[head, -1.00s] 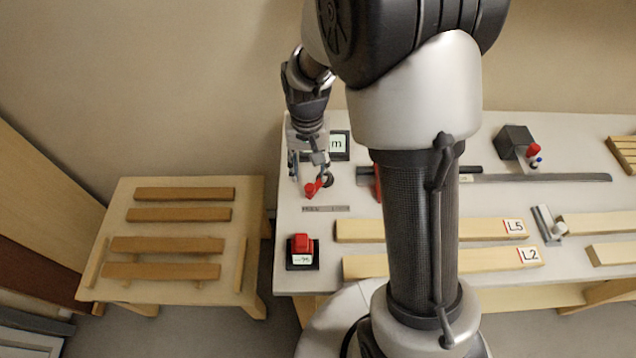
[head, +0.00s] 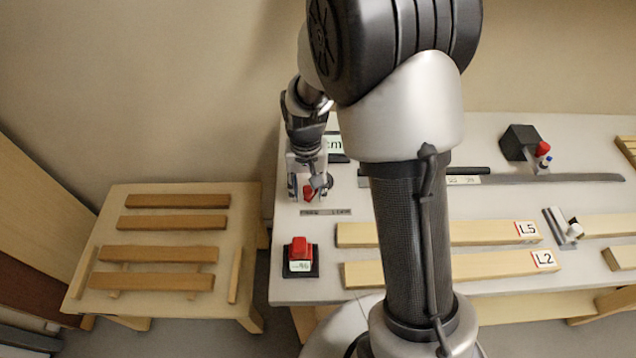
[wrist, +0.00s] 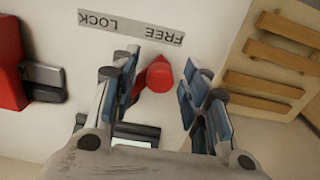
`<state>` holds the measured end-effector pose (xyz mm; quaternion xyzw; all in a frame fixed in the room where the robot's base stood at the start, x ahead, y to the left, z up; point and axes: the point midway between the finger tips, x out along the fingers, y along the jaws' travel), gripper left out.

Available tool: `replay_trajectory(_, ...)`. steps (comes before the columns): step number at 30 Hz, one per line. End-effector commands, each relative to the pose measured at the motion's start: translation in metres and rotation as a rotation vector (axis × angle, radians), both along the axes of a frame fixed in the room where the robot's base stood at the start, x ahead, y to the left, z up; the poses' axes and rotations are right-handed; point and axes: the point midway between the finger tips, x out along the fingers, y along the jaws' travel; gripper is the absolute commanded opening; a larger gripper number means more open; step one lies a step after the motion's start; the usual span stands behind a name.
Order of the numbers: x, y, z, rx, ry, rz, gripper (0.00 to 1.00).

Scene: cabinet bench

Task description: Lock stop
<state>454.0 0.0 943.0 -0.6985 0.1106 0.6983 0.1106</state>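The red lever knob (head: 309,193) of the stop lock is on the left end of the bench, beside a grey FREE/LOCK label (head: 325,212). In the wrist view the label (wrist: 130,27) appears upside down, and the red knob (wrist: 160,75) lies between my fingertips. My gripper (head: 312,190) points down at the knob. In the wrist view my gripper (wrist: 160,85) is open, with a blue-padded finger on each side of the knob and a gap visible. The lever's pivot and pointing direction are hard to make out.
A red block (wrist: 10,65) with grey metal is at the left of the wrist view. A framed display (head: 337,146) stands behind my gripper. A red button box (head: 300,256) and boards L5 (head: 490,232) and L2 (head: 500,264) lie nearer. A slatted table (head: 165,250) is left.

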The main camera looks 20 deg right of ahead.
Motion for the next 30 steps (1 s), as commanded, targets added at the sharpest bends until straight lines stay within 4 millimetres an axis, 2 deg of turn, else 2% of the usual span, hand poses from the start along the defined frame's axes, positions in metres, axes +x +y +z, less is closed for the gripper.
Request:
replay_trajectory(11, 0.000, 0.000, 0.000, 0.000, 0.000, 0.000, 0.15)
replay_trajectory(30, -0.015, -0.015, 0.000, 0.000, 0.000, -0.001, 0.15)
